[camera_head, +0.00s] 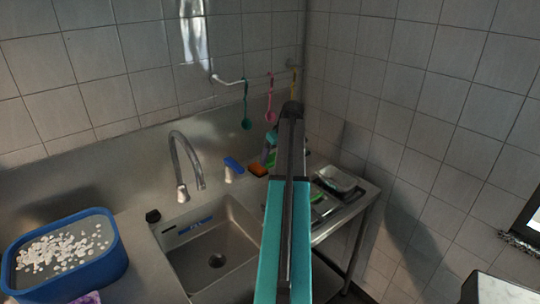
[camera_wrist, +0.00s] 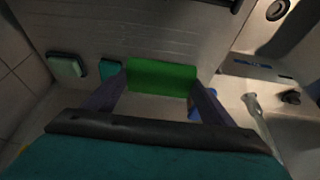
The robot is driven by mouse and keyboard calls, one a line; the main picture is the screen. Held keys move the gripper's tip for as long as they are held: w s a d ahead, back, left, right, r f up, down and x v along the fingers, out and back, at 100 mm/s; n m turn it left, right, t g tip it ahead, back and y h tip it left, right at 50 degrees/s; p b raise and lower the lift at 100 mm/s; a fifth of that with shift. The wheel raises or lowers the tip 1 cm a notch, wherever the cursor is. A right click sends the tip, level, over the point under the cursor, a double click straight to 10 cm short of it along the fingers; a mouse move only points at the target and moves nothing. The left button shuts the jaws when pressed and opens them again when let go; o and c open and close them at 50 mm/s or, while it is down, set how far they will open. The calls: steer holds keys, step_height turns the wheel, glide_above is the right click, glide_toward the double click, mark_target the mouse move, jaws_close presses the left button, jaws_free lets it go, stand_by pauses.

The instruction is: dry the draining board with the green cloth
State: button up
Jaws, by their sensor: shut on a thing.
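The green cloth (camera_wrist: 160,76) sits between the fingers of my gripper (camera_wrist: 158,92) in the wrist view. My gripper is shut on it. The cloth appears as a flat bright green rectangle over the grey metal draining board (camera_wrist: 130,32). I cannot tell whether the cloth touches the board. In the head view the draining board (camera_head: 352,203) lies to the right of the sink, partly hidden behind my arm. My gripper and the cloth cannot be made out clearly there.
The sink (camera_head: 215,245) and curved tap (camera_head: 187,160) stand left of the board. An orange sponge (camera_head: 258,169) and blue brush (camera_head: 233,165) lie behind the sink. A shallow dish (camera_head: 338,180) stands on the board's far right. A blue tub (camera_head: 65,270) is at far left.

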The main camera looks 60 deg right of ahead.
steer(key=shift+w+a, duration=0.15)
steer(key=shift+w, duration=0.05)
steer(key=shift+f, duration=0.15)
steer(key=shift+w+a+f+b, duration=0.1)
steer(key=shift+f+b, duration=0.4)
steer(key=shift+f, duration=0.3)
steer(key=shift+f+b, duration=1.15)
steer(key=shift+f, duration=1.4)
